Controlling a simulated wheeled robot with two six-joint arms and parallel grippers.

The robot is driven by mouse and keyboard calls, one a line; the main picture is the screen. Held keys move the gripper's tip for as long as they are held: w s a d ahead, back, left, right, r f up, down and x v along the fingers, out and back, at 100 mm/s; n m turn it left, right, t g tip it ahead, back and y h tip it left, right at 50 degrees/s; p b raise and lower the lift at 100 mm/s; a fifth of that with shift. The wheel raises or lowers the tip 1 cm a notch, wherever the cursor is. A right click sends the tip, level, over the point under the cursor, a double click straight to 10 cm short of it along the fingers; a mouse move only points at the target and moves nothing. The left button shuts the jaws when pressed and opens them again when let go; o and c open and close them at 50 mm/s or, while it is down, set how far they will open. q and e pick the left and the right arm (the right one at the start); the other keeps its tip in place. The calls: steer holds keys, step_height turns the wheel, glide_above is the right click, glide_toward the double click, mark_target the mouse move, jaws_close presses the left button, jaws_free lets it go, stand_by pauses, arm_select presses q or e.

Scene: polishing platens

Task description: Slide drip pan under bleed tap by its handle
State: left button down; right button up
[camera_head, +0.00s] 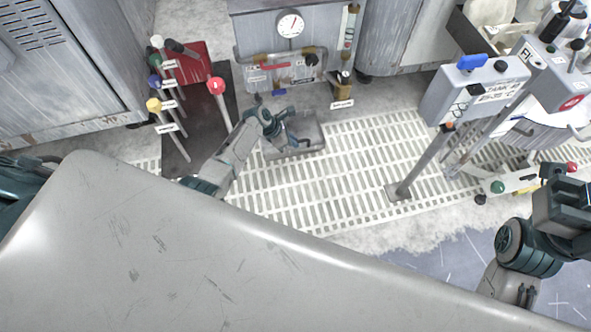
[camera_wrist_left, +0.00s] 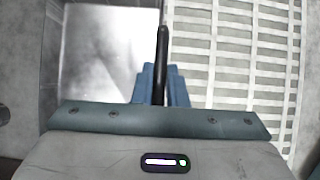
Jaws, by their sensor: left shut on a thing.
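The grey metal drip pan (camera_head: 309,134) lies on the slatted floor in the head view, below the gauge cabinet. It also shows as a bright tray (camera_wrist_left: 105,55) at the upper left of the left wrist view. My left gripper (camera_head: 292,137) is at the pan, partly hiding it. Its blue fingers are shut on the black handle (camera_wrist_left: 162,60), which stands between them in the wrist view. A brass tap (camera_head: 343,83), possibly the bleed tap, hangs under a sight tube, behind and right of the pan. My right wrist (camera_head: 565,207) shows at the right edge; its fingertips are hidden.
Levers with coloured knobs (camera_head: 154,105) and a red-knobbed lever (camera_head: 216,86) stand left of the pan. A control box on a post (camera_head: 474,92) stands to the right. The slatted floor (camera_head: 340,170) between is clear. A large grey surface (camera_head: 200,260) fills the foreground.

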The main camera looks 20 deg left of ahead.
arm_select(q)
steer(key=shift+w+a+b, duration=0.4)
steer(key=shift+w, duration=0.25)
steer(key=shift+w+a+b, duration=0.4)
steer(key=shift+w, duration=0.3)
steer(key=shift+w+a+b, duration=0.4)
steer(key=shift+w, duration=0.25)
steer(key=shift+w+a+f+b, duration=0.1)
steer(key=shift+w+a+b, duration=0.3)
steer(key=shift+w+b, duration=0.3)
steer(key=shift+w+a+f+b, duration=0.1)
steer(key=shift+w+a+b, duration=0.3)
steer(key=shift+w+b, duration=0.2)
steer(key=shift+w+a+r+b, duration=0.2)
steer(key=shift+w+a+b, duration=0.4)
steer(key=shift+w, duration=0.25)
steer(key=shift+w+a+b, duration=0.25)
steer(key=shift+w+b, duration=0.3)
